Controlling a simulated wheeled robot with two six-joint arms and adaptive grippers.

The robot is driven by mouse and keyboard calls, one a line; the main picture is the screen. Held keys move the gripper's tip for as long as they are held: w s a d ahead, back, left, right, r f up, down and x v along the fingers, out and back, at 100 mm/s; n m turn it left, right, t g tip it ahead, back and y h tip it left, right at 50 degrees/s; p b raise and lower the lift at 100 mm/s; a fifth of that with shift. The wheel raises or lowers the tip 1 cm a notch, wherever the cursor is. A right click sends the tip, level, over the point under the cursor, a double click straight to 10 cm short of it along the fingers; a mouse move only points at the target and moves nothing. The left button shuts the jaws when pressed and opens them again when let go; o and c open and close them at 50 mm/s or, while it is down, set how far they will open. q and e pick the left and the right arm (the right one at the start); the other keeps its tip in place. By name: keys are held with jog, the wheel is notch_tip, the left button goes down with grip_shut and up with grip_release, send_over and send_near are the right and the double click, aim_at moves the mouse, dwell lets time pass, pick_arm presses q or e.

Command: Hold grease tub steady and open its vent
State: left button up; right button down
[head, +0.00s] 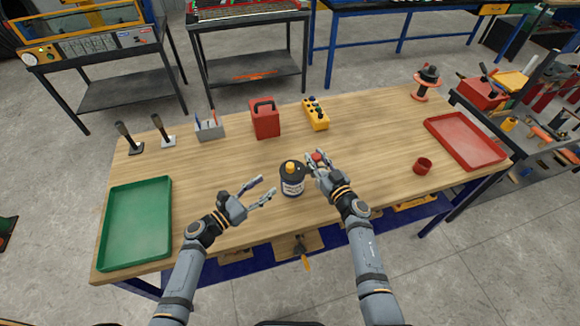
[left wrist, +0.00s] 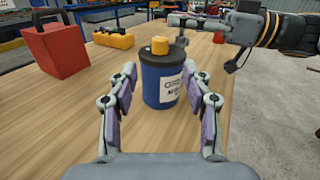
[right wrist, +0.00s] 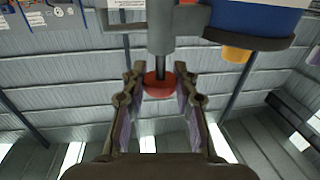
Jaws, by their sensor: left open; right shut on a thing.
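The grease tub (head: 292,182) is a dark blue can with a white label, a black lid and a yellow cap (head: 290,167). It stands upright near the table's front edge. My left gripper (head: 266,188) is open to the left of the tub, pointing at it. In the left wrist view the tub (left wrist: 158,84) lies ahead between the spread fingers, apparently untouched. My right gripper (head: 319,160) is just right of the tub, shut on a red knob. The right wrist view shows this knob (right wrist: 158,86) on a grey stem between the fingers; its base is unclear.
A green tray (head: 137,222) lies left; a red tray (head: 464,139) and red cup (head: 423,166) lie right. The wood around the left gripper is clear.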

aim_at(287, 169)
pick_arm(q)
jog(key=x, duration=1.2)
jog(key=shift+f, duration=0.1)
